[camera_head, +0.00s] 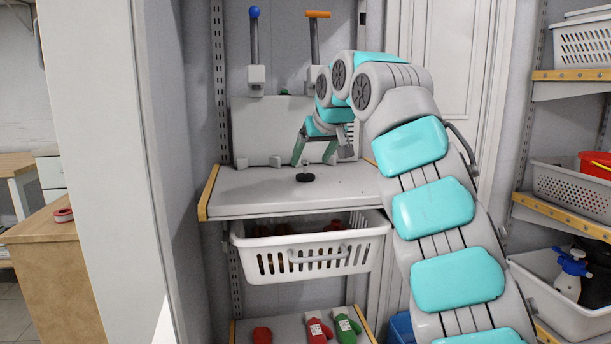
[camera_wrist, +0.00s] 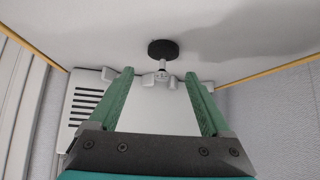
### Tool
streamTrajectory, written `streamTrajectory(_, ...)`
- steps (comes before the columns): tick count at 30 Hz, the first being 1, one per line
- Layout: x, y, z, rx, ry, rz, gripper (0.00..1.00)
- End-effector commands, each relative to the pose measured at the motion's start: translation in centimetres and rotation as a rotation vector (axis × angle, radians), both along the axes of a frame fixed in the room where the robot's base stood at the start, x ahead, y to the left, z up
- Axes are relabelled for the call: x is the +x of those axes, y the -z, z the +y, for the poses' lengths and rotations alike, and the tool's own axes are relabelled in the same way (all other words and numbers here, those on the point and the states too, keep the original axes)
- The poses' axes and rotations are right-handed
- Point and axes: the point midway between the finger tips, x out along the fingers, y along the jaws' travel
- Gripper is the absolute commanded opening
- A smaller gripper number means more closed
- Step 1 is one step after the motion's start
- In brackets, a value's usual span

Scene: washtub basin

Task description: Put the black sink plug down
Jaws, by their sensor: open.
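The black sink plug (camera_head: 305,177) sits on the grey shelf (camera_head: 250,190), near the middle of its top surface. It is a small round dark disc with a short stem. In the wrist view the plug (camera_wrist: 163,50) shows beyond the fingertips, between their two lines. My gripper (camera_head: 314,145) is above the shelf, behind and over the plug in the head view. Its green fingers are spread apart and hold nothing. In the wrist view my gripper (camera_wrist: 158,80) is open, with a clear gap between the fingers and the plug.
A grey panel (camera_head: 262,130) with pegs stands at the back of the shelf. Blue-topped (camera_head: 254,40) and orange-topped (camera_head: 316,40) handles rise above it. A white basket (camera_head: 310,255) hangs below. The shelf's front left is clear.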

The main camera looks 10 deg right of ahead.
Motion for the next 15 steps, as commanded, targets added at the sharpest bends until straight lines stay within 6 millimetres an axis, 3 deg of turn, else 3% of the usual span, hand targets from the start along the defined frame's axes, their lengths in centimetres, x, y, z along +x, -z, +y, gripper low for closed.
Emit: streamTrajectory(15,3.7,3.8,0.9,0.000,0.002,0.003,0.82)
